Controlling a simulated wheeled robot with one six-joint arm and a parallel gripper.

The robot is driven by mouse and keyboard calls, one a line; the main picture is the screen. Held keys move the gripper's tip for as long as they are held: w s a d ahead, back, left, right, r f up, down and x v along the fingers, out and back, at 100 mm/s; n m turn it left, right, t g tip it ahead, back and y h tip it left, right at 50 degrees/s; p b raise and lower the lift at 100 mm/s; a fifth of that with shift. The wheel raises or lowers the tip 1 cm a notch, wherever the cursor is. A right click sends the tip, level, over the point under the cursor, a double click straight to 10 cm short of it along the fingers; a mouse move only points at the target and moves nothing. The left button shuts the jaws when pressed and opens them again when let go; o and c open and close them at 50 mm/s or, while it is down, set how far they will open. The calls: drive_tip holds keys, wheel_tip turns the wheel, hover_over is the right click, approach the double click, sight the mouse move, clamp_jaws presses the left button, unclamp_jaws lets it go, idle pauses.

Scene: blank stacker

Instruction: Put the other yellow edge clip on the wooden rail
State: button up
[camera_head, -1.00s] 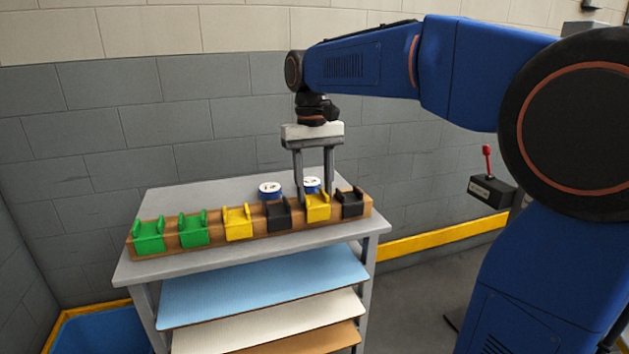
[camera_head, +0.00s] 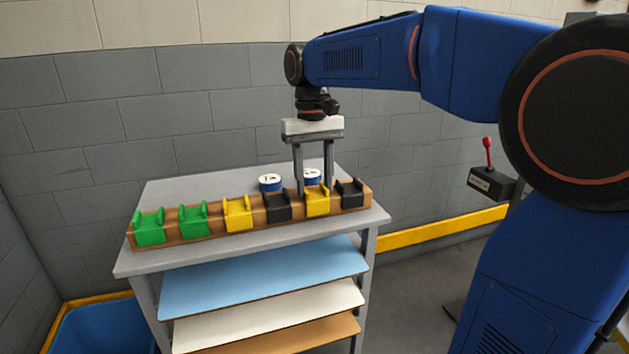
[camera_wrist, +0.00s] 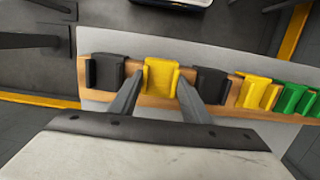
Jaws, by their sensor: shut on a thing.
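The wooden rail (camera_head: 218,236) lies along the grey table and also shows in the wrist view (camera_wrist: 219,108). One yellow edge clip (camera_head: 238,219) sits on it between a green and a black clip. The other yellow edge clip (camera_head: 317,206) is at the rail between two black clips; it also shows in the wrist view (camera_wrist: 161,77). My gripper (camera_head: 316,192) points down at this clip, its fingers shut on the clip's two sides. The fingers also show in the wrist view (camera_wrist: 161,83). Whether the clip is fully seated cannot be told.
Black clips (camera_head: 349,193) stand close on both sides of the held clip. Two green clips (camera_head: 193,220) are at the rail's left end. Two blue-and-white round items (camera_head: 270,182) stand behind the rail. Coloured boards (camera_head: 260,280) lie on shelves below. A blue bin (camera_head: 105,328) is at lower left.

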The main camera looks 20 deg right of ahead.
drive_tip(key=shift+f, duration=0.1)
drive_tip(key=o, duration=1.1)
wheel_tip(320, 180, up, 17)
drive_tip(key=w, duration=0.2)
drive_tip(key=s+d+f+t, duration=0.2)
drive_tip(key=s+f, duration=0.6)
drive_tip(key=f, duration=0.2)
drive_tip(key=s+d+f+t, duration=0.2)
drive_tip(key=s+f, duration=0.7)
drive_tip(key=f, duration=0.2)
drive_tip(key=s+d+f+t, duration=0.2)
drive_tip(key=s+d+f, duration=0.1)
drive_tip(key=s+f, duration=0.5)
drive_tip(key=shift+s+f, duration=0.15)
drive_tip(key=shift+f, duration=0.6)
drive_tip(key=shift+s+f, duration=0.1)
drive_tip(key=shift+f, duration=0.6)
